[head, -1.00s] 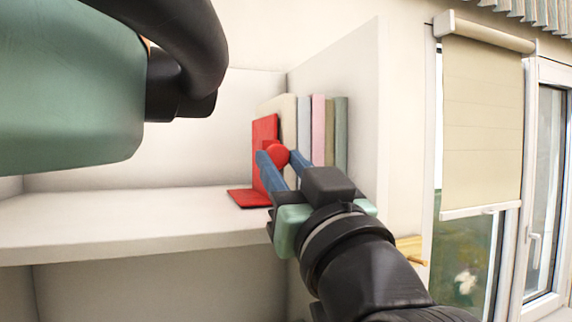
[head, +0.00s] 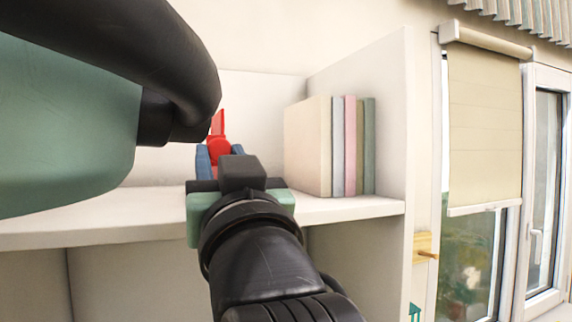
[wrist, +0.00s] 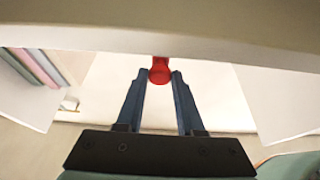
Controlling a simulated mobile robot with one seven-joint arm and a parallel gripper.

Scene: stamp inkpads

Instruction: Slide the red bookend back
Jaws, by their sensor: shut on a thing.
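The red bookend (head: 218,124) shows in the head view as a thin upright red plate with a round red knob (head: 219,148) on its near side. My gripper (head: 220,155) is shut on the knob, one blue finger on each side. In the wrist view my gripper (wrist: 160,78) has the red knob (wrist: 160,72) between its fingertips. The bookend's base and lower part are hidden behind my gripper in the head view. The bookend stands on the white shelf (head: 110,212), apart from the books.
Several upright books (head: 308,148) stand at the shelf's right end, against the side panel (head: 385,125). A clear gap lies between them and the bookend. My own arm covers the upper left. A window with a blind (head: 495,125) is at the right.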

